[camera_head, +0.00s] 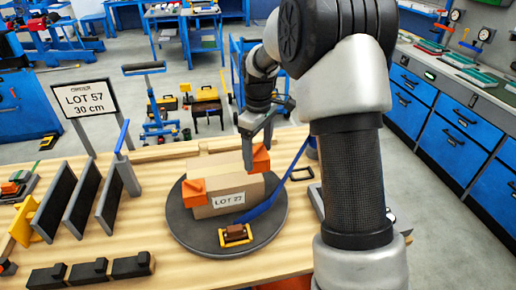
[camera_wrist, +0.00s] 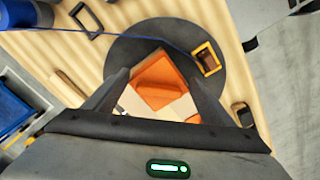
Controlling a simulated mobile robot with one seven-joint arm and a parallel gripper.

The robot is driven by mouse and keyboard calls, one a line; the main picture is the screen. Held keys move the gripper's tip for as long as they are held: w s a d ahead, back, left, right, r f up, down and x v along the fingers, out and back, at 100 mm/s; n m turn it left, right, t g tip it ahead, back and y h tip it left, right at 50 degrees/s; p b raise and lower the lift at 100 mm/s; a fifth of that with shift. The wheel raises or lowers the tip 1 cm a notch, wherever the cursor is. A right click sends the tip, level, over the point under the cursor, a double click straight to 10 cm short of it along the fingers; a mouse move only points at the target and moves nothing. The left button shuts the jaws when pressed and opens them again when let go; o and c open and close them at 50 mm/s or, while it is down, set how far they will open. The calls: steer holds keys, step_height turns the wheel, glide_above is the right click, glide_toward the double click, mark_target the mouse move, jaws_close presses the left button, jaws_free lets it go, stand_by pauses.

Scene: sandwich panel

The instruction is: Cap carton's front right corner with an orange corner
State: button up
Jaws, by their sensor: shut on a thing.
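The brown carton (camera_head: 222,205), labelled LOT 22, lies on a dark round turntable (camera_head: 185,225). An orange corner (camera_head: 193,192) sits on its front left corner. My gripper (camera_head: 257,150) is shut on another orange corner (camera_head: 261,160) at the carton's right end. In the wrist view this held orange corner (camera_wrist: 160,82) lies between the two fingers, over the pale carton (camera_wrist: 134,104). I cannot tell whether it is fully seated. A further bit of orange (camera_wrist: 194,118) shows below it, partly hidden by the gripper.
A blue strap (camera_head: 280,185) runs over the turntable's right side, near a yellow buckle (camera_head: 235,236). Dark upright panels (camera_head: 83,198) stand at left, with black blocks (camera_head: 88,271) in front. A sign (camera_head: 86,100) reads LOT 57, 30 cm. My arm hides the table's right part.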

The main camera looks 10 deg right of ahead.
mark_target(258, 178)
step_height(258, 178, down, 9)
steer(key=b, duration=0.5)
steer(key=o, duration=1.2)
steer(key=shift+c, duration=0.2)
step_height(258, 178, up, 17)
steer(key=shift+r, duration=0.2)
